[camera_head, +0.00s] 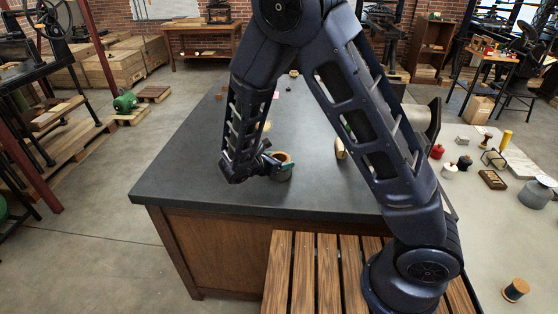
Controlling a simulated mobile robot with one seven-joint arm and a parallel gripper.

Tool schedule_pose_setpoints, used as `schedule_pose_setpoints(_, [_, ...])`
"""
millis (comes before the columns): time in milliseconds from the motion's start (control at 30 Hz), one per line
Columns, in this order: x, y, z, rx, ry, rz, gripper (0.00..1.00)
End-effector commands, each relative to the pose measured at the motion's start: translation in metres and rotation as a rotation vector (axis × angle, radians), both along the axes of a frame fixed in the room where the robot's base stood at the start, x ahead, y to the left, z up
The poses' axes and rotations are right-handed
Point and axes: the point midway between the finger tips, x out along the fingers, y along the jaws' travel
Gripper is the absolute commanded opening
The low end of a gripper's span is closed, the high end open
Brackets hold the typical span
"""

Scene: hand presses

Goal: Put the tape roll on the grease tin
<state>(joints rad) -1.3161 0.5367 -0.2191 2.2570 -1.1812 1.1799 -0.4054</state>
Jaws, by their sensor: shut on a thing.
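I cannot tell whether this thing touches the bench or rests on something else. A pale tan round-sided thing (341,154) stands to the right, partly hidden behind my arm. I cannot make out the grease tin for certain.
The dark bench top (185,170) is bare at left and front. Small brown blocks (221,94) and a pink piece (276,93) lie farther back. A pale surface at right holds a red pot (437,152), a black pot (464,162) and a spool (515,290).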

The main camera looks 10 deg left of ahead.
Motion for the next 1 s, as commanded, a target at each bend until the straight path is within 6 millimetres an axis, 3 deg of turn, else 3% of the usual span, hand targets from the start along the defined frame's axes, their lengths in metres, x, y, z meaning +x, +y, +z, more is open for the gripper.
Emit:
schedule_pose_setpoints(300, [0.0,0.0,-0.003,0.0,0.0,0.0,0.47])
schedule_pose_setpoints(333, [0.0,0.0,-0.002,0.0,0.0,0.0,0.76])
schedule_pose_setpoints(400, [0.0,0.0,-0.002,0.0,0.0,0.0,0.9])
schedule_pose_setpoints(433, [0.0,0.0,-0.002,0.0,0.0,0.0,0.92])
schedule_pose_setpoints(800, [-0.001,0.001,0.002,0.001,0.001,0.001,0.92])
schedule_pose_setpoints(1000, [-0.022,0.018,0.012,0.003,0.0,0.003,0.92])
